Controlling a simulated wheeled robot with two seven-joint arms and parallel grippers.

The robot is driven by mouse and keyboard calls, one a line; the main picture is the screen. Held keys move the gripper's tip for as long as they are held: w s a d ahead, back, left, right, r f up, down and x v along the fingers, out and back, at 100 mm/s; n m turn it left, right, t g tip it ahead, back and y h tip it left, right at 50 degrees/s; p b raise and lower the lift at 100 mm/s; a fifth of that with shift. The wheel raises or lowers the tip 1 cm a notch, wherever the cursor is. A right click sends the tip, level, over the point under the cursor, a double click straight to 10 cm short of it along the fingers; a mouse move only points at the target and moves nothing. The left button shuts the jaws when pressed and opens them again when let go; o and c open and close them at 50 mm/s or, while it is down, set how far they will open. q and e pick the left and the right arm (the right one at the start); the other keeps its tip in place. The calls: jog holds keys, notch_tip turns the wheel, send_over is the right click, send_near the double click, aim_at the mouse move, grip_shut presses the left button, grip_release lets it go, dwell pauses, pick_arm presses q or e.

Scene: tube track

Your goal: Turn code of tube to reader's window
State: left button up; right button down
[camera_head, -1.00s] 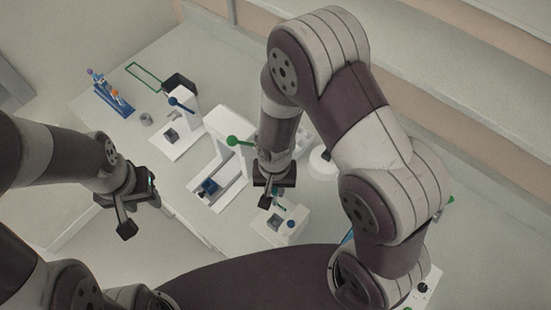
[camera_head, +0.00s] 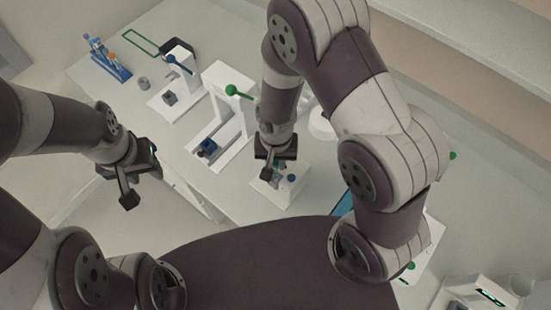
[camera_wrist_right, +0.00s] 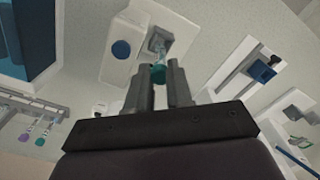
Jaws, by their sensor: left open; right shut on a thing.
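My right gripper (camera_head: 272,170) is above a small white block (camera_head: 265,190) with a blue knob (camera_head: 291,178), taken to be the reader. In the right wrist view its two fingers (camera_wrist_right: 159,92) are shut on a tube with a teal cap (camera_wrist_right: 158,73). The white block (camera_wrist_right: 113,69) is just beyond the fingers there, with its blue knob (camera_wrist_right: 121,48) and a grey fitting (camera_wrist_right: 158,40) near the tube. The tube's code is not visible, and its body is mostly hidden. My left gripper (camera_head: 138,185) is open and empty, off the table's front edge.
White stations with a green knob (camera_head: 232,90) and a blue knob (camera_head: 171,59) stand to the left. A blue rack (camera_head: 110,62) holds tubes at far left. A white device (camera_head: 478,292) is at lower right. My right arm hides part of the table.

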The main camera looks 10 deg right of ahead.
jog(key=shift+w+a+f, duration=0.1)
jog(key=shift+w+f, duration=0.1)
jog(key=shift+w, duration=0.3)
jog(key=shift+s, duration=0.25)
pick_arm(q)
jog(key=shift+w, duration=0.3)
jog(key=shift+w, duration=0.1)
jog(key=shift+f, duration=0.1)
pick_arm(e)
jog(key=shift+s+f, duration=0.1)
jog(key=shift+f, duration=0.1)
pick_arm(q)
jog(key=shift+f+b, duration=0.3)
jog(key=shift+b, duration=0.05)
pick_arm(e)
jog(key=shift+f, duration=0.45)
pick_arm(q)
jog(key=shift+f, duration=0.15)
pick_arm(e)
jog(key=shift+f, duration=0.2)
